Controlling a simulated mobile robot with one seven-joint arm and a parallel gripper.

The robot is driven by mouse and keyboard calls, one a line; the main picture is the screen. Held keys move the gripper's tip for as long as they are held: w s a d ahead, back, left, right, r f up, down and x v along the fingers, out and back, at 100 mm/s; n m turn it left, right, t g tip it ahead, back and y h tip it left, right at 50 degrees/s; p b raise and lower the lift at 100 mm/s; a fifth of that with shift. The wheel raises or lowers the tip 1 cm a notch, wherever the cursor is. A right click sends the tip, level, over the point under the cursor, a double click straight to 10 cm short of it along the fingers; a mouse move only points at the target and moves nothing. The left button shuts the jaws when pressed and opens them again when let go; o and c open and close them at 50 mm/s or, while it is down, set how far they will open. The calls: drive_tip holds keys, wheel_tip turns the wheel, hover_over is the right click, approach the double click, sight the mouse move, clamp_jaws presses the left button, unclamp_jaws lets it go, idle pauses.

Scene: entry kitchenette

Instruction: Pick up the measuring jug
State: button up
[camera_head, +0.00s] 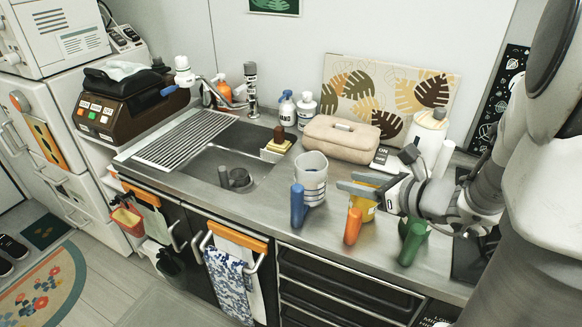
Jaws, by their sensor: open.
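A pale, translucent measuring jug (313,172) with markings on its side stands upright on the steel counter, right of the sink. A blue handle-like part (297,206) shows at its front left. My gripper (348,182) is open and empty to the right of the jug, its fingers pointing left toward it. A small gap seems to separate the fingertips from the jug. A yellow container (366,206) is partly hidden under my gripper, with an orange handle-like part (352,226) in front of it.
A green handled item (412,243) stands near the counter's front edge, below my wrist. A beige case (341,138) lies behind the jug. The sink (205,165) with a dark cup (239,178) is at left. Bottles (306,108) stand along the wall.

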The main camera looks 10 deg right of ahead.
sight(301, 170)
drive_tip(key=b+x, duration=0.2)
drive_tip(key=x, duration=1.5)
drive_tip(key=shift+w+f, duration=0.15)
drive_tip(key=shift+f, duration=0.05)
clamp_jaws()
idle(0.8)
